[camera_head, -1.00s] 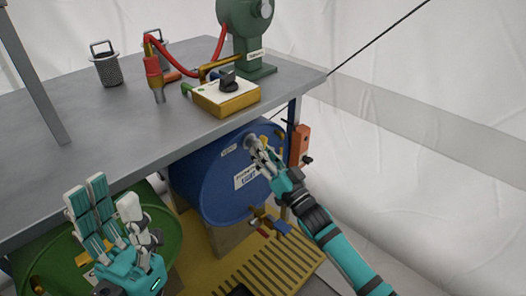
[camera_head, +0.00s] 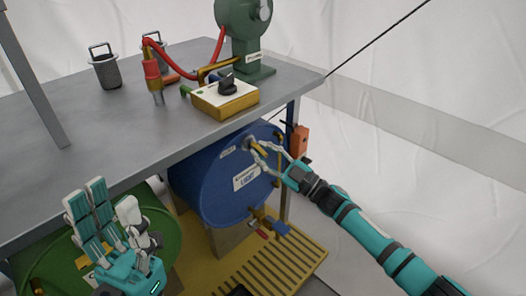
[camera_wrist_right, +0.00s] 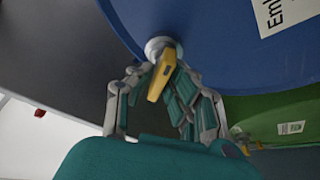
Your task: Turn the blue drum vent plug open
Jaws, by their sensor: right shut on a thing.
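The blue drum (camera_head: 212,190) lies on its side under the table, its labelled end facing right. Its vent plug has a yellow handle (camera_wrist_right: 161,76) on a pale round hub (camera_wrist_right: 153,46) near the top of the drum's end. In the head view, the yellow handle (camera_head: 257,148) points down and right. My right gripper (camera_head: 264,154) is at the plug, shut on its handle; the fingers flank it in the wrist view. The exact finger contact is hard to see. My left gripper (camera_head: 106,215) is open and empty in front of the green drum.
A green drum (camera_head: 160,222) lies left of the blue one. The grey table (camera_head: 60,135) overhangs both and carries a yellow switch box (camera_head: 222,100) and a green machine (camera_head: 245,40). An orange box (camera_head: 300,140) is by the table leg.

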